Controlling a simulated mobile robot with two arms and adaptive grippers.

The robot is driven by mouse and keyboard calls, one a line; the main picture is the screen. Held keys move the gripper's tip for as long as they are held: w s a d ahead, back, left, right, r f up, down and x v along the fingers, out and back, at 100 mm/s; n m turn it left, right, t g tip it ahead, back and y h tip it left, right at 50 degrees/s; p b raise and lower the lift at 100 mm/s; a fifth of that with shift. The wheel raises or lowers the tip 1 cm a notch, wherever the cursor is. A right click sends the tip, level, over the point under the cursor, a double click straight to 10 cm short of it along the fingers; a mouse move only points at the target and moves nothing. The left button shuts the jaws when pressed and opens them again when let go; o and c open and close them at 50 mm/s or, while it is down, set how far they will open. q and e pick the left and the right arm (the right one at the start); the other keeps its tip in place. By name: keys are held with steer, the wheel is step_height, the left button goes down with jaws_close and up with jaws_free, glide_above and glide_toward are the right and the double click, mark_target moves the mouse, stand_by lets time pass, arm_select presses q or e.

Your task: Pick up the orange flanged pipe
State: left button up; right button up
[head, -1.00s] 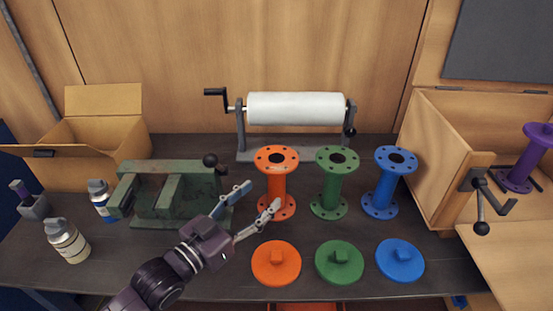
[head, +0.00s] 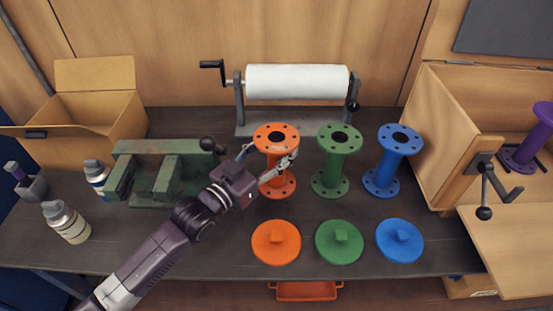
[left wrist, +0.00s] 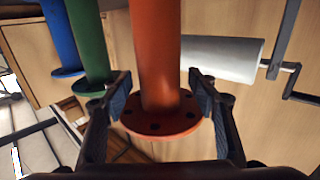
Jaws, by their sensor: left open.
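The orange flanged pipe (head: 277,149) stands upright on the dark table, left of the green flanged pipe (head: 330,165) and the blue flanged pipe (head: 389,165). My left gripper (head: 268,158) is open, with its fingers on either side of the orange pipe just under the upper flange. In the left wrist view the orange pipe (left wrist: 156,50) runs between the two open fingers (left wrist: 160,88), with gaps showing on both sides. The fingers do not grip it. My right gripper is not in view.
Orange (head: 276,243), green (head: 339,242) and blue (head: 400,240) lids lie in front of the pipes. A green vise (head: 160,170) stands to the left, and a white roll on a stand (head: 297,82) behind. A wooden box (head: 440,150) is at the right.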

arm_select(q)
steer(key=shift+w+d, duration=0.25)
steer(key=shift+c, duration=0.5)
jaws_close()
steer(key=shift+r, duration=0.15)
